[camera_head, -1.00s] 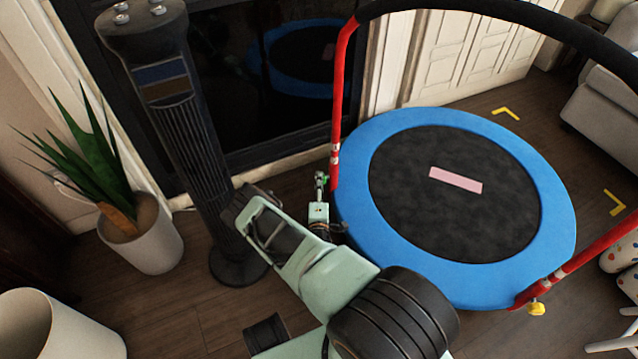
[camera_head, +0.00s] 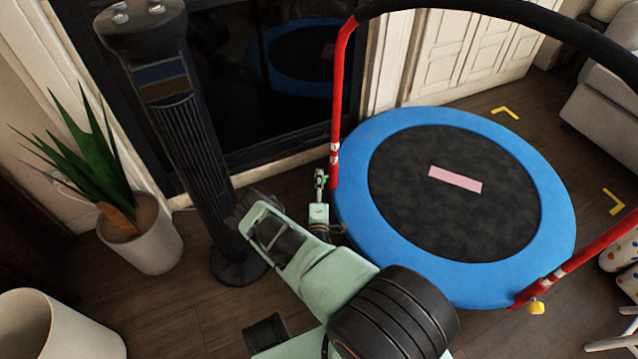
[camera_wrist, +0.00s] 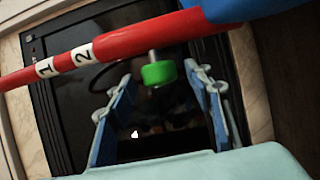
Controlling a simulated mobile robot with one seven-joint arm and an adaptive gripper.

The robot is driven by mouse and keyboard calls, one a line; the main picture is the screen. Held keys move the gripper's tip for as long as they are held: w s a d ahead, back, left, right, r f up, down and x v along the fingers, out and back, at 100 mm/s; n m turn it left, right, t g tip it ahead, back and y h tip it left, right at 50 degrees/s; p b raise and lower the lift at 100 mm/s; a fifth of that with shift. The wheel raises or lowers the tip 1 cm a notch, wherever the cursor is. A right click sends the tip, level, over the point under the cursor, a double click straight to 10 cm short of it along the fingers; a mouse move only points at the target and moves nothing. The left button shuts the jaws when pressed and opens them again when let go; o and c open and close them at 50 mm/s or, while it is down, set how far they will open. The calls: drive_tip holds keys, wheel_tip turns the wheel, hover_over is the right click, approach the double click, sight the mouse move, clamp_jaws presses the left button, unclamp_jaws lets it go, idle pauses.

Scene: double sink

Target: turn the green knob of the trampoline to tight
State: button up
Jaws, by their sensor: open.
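The green knob (camera_wrist: 158,73) shows clearly in the wrist view, on a short metal stem below the red pole (camera_wrist: 120,45). The pole bears white labels reading 1 and 2. My gripper (camera_wrist: 162,88) is open, with one finger on each side of the knob; a gap shows on both sides and I see no contact. In the head view the trampoline (camera_head: 357,131) has a blue rim and a black mat, and the green knob (camera_head: 325,180) is a small patch at the foot of its left red pole. My gripper (camera_head: 321,182) is beside that pole there, its fingers small.
A black tower fan (camera_head: 185,140) stands left of my arm. A potted plant (camera_head: 150,240) and a white bin (camera_head: 60,330) stand further left. A yellow knob (camera_head: 536,307) is on the right pole. A dark glass panel (camera_head: 230,80) lies behind.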

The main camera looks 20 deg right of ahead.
wheel_tip(320, 180, up, 10)
drive_tip(key=shift+w+r, duration=0.2)
drive_tip(key=shift+r, duration=0.05)
idle(0.4)
drive_tip(key=shift+s+a+f, duration=0.1)
